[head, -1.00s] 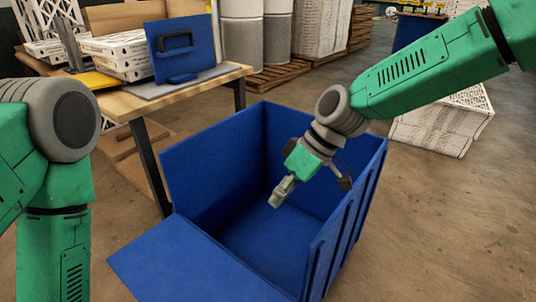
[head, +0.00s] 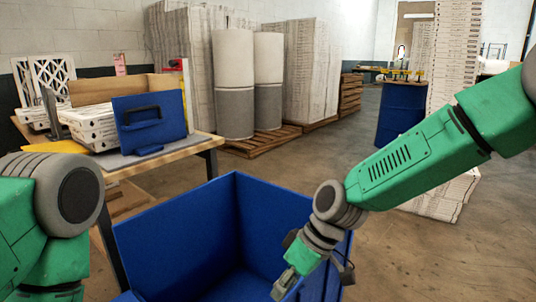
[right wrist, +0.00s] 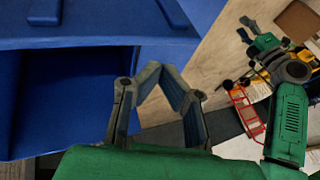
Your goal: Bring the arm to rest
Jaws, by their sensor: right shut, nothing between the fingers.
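My right arm comes in from the right in the head view, over the large open blue bin (head: 170,245). My right gripper (head: 284,287) points down at the bin's right side, near the bottom edge of the picture. Whether it is inside or above the bin wall I cannot tell. In the right wrist view its two fingers (right wrist: 160,72) come together at the tips with nothing between them. My left arm shows at the left edge of the head view, and its gripper is out of the picture. The bin's floor is mostly cut off below.
A wooden table (head: 207,141) behind the bin holds white boxed filters (head: 92,128) and a blue panel with a black handle (head: 148,123). Tall rolls (head: 233,85), wrapped stacks and a blue drum (head: 400,114) stand farther back. Open floor lies between bin and drum.

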